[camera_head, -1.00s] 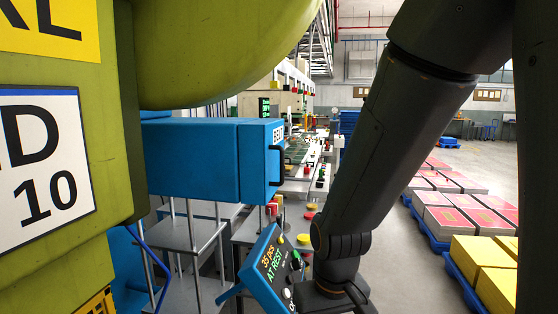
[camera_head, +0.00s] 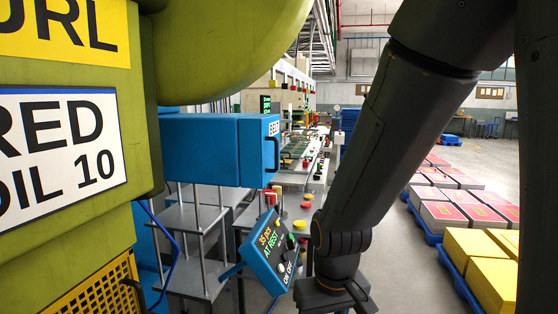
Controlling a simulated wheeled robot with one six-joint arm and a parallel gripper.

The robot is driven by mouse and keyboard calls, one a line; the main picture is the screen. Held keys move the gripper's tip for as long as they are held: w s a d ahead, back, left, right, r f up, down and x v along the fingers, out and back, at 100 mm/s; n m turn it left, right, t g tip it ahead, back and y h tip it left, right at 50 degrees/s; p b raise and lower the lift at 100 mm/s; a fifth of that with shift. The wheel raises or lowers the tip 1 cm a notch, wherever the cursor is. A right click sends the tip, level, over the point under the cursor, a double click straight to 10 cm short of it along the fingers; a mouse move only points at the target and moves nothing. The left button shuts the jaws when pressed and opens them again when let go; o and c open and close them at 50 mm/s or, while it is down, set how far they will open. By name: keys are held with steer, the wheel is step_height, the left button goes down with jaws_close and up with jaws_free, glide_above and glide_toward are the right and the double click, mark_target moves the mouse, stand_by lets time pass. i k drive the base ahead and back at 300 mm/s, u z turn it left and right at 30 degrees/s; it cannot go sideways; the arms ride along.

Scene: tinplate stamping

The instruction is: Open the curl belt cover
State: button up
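The blue belt cover box (camera_head: 205,150) stands left of centre, with a "BELT" label at its top right edge. A dark vertical handle (camera_head: 272,153) is on its right end face. The cover looks shut. My dark arm crosses the right half of the view, and its wrist (camera_head: 335,285) is at the bottom, right of and below the cover and apart from it. My gripper's fingers are below the picture edge and do not show.
A big green machine (camera_head: 75,60) fills the left. Pallets with yellow stacks (camera_head: 485,265) and red stacks stand at right. Grey floor between is clear.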

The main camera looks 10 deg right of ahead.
mark_target(259, 135)
steer(key=z, duration=0.6)
steer(key=i, duration=1.05)
steer(key=u, duration=0.4)
